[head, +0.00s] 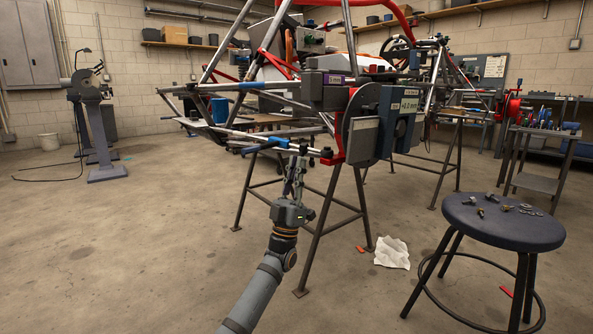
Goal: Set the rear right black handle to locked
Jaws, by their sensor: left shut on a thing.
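My left gripper (297,163) reaches up from the bottom middle to the lower front rod of the tube chassis. It is shut on a small part at this rod, which looks like a black handle; the fingers hide most of it. The silver rod (235,133) has a blue sleeve (281,142) just left of the fingers. Another small dark part (326,152) sits just right of them, near a red bracket (337,140). Whether the handle is locked cannot be made out. My right gripper is not in view.
A grey plate unit with a display (408,105) hangs on the chassis right of the gripper. Stand legs (335,205) stand close behind my arm. A blue stool (503,222) with loose bolts is at the right, and a white cloth (392,252) lies on the floor.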

